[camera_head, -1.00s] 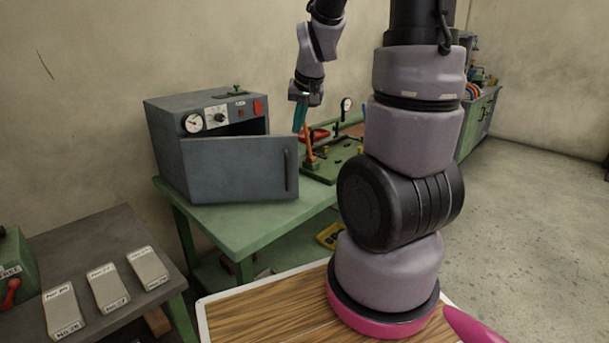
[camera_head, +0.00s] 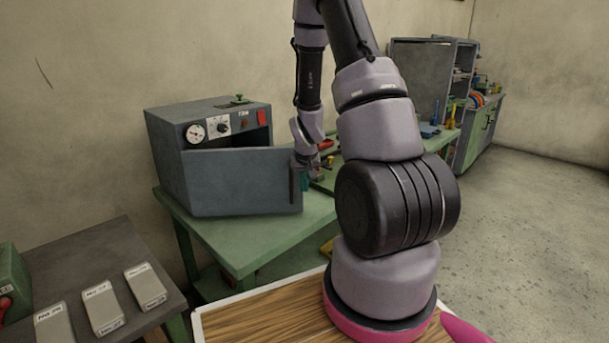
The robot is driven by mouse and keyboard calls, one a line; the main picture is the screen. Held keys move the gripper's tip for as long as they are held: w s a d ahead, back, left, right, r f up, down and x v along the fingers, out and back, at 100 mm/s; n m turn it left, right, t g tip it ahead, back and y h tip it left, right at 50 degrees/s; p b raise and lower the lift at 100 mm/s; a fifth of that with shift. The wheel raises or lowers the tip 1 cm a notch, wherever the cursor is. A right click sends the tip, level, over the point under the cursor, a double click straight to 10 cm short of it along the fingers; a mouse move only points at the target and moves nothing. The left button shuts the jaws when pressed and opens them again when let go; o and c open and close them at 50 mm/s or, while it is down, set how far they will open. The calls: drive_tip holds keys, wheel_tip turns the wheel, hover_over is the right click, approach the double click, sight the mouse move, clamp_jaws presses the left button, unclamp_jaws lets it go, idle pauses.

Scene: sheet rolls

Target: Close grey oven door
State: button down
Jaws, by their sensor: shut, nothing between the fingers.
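The grey oven (camera_head: 162,145) stands on the green table, with its dial and knob on the upper front. Its grey door (camera_head: 240,182) is open, swung out from the left side, and a dark gap shows above it at the right. The dark vertical door handle (camera_head: 292,182) is at the door's right edge. My gripper (camera_head: 305,184) is shut and empty, pointing down right beside the handle end of the door.
The green table (camera_head: 240,236) has bare room in front of the oven. A green fixture with red parts (camera_head: 328,180) lies behind my gripper. A dark side table (camera_head: 95,258) with several grey blocks stands at left. A grey cabinet (camera_head: 420,70) stands at back right.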

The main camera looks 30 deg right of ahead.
drive_tip(key=shift+w+d+f, duration=0.2)
drive_tip(key=shift+w+d, duration=0.05)
drive_tip(key=shift+w, duration=0.45)
drive_tip(key=shift+w+d+f, duration=0.2)
drive_tip(key=shift+w+d, duration=0.05)
drive_tip(key=shift+w, duration=0.45)
drive_tip(key=shift+w+d+f, duration=0.2)
drive_tip(key=shift+w+d, duration=0.05)
drive_tip(key=shift+w, duration=0.45)
